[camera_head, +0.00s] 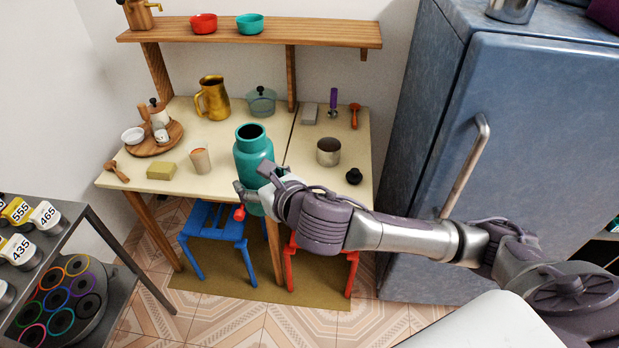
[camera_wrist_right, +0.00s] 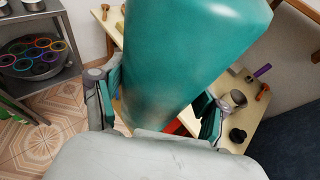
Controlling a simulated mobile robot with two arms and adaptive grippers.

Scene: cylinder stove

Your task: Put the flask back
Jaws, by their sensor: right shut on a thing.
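The flask is a large teal bottle (camera_head: 254,155) with an open dark mouth, upright at the front edge of the table in the head view. It fills the middle of the right wrist view (camera_wrist_right: 185,60). My right gripper (camera_head: 258,196) is shut on the flask's lower part, with one finger on each side of it in the wrist view. My left gripper is not in view.
The cream table (camera_head: 226,132) holds a brass pitcher (camera_head: 213,98), a wooden tray (camera_head: 155,146), a beaker (camera_head: 200,160), a steel cup (camera_head: 328,151) and a black knob-like piece (camera_head: 354,176). A blue stool (camera_head: 215,232) stands below. A blue fridge (camera_head: 510,120) stands right; a metal rack (camera_head: 75,240) left.

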